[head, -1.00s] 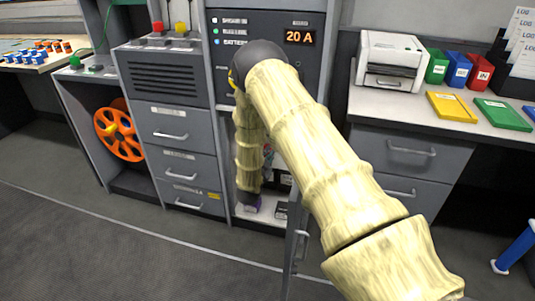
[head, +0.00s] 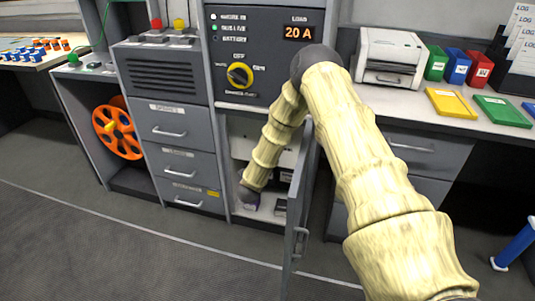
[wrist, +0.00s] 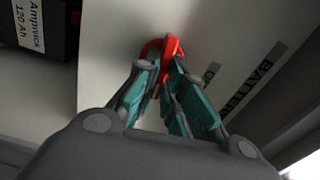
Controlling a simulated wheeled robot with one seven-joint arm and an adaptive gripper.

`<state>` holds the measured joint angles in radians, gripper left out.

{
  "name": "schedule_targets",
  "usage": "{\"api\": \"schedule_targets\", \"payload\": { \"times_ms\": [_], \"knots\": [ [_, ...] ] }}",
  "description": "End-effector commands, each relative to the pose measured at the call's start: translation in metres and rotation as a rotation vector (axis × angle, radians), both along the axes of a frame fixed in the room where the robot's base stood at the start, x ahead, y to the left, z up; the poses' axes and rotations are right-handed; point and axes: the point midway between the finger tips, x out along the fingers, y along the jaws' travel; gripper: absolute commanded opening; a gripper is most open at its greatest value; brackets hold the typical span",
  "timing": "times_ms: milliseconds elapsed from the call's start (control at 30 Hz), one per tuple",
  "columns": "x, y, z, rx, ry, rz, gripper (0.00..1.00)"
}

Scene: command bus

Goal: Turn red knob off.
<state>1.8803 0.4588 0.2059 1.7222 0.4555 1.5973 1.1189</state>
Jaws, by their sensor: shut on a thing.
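The red knob (wrist: 172,46) is on a pale panel in the wrist view, beside a dark "BATTERY" label (wrist: 256,76). My gripper (wrist: 165,72) is shut on the knob, its teal-padded fingers on either side of it. The fingers hide part of the knob. In the head view my arm reaches into the open lower compartment (head: 270,130) of the grey cabinet. The knob cannot be made out there, and my fingertips are hidden.
The open cabinet door (head: 298,215) stands close to my arm. A labelled black battery (wrist: 35,28) sits left of the gripper in the wrist view.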

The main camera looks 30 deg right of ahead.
Motion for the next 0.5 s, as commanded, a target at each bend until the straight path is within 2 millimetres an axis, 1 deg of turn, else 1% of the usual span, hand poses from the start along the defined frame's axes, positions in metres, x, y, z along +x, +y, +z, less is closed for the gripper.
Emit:
{"api": "schedule_targets", "payload": {
  "times_ms": [33, 200, 500],
  "knots": [
    [-0.0012, 0.0016, -0.0032, 0.017, -0.012, 0.002, 0.00],
    [-0.0011, 0.0018, -0.0033, 0.053, -0.055, 0.003, 0.00],
    [-0.0011, 0.0022, -0.0034, 0.073, -0.078, 0.003, 0.00]
  ]
}}
